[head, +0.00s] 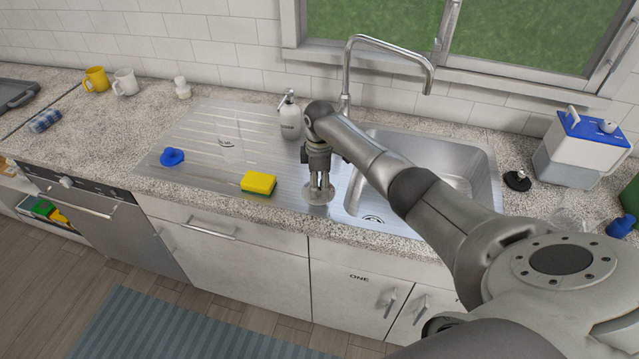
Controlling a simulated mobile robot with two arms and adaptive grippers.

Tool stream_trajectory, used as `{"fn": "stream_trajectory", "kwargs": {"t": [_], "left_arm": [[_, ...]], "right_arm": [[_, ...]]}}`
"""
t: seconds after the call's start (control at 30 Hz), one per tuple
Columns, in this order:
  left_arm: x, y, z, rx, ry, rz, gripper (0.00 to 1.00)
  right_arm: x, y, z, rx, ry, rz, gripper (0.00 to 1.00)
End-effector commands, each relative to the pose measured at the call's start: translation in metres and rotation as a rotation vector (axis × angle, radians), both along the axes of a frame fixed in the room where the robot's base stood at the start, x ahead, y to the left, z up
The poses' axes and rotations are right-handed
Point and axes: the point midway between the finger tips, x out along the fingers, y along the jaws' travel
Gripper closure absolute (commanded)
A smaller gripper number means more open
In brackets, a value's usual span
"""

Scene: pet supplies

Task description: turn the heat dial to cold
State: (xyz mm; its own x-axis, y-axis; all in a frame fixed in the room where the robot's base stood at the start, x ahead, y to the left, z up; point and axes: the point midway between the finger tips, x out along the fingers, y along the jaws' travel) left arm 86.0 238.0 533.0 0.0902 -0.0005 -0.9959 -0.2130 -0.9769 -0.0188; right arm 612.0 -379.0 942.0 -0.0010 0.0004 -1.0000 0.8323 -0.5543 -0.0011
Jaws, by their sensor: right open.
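No heat dial can be made out with certainty. A pale round knob (66,182) sits on the dark front panel of the built-in appliance (100,215) at the left; its setting is too small to read. My right gripper (319,187) points down at the front left edge of the sink, far to the right of that knob. It is open. A pale round disc (318,197) lies right below its fingertips; whether they touch it I cannot tell. My left gripper is not in view.
A yellow sponge (259,182), a blue item (172,157) and a soap dispenser (289,117) are near the drainboard (205,120). The faucet (347,70) rises behind the sink (440,152). A blue-and-white box (575,155) stands right. Mugs (96,79) stand back left.

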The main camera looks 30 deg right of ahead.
Motion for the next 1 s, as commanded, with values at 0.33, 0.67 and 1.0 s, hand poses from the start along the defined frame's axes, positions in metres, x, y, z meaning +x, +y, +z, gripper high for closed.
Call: {"fn": "stream_trajectory", "kwargs": {"t": [0.33, 0.67, 1.0], "left_arm": [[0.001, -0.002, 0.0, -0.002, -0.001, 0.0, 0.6], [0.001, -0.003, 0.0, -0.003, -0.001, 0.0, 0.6], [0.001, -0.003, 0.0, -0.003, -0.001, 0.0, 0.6]], "right_arm": [[0.001, -0.001, 0.07, -0.001, -0.005, 0.001, 0.39], [0.001, 0.0, 0.112, 0.0, -0.004, 0.001, 0.39], [0.001, 0.0, 0.114, 0.0, -0.002, 0.001, 0.39]]}}
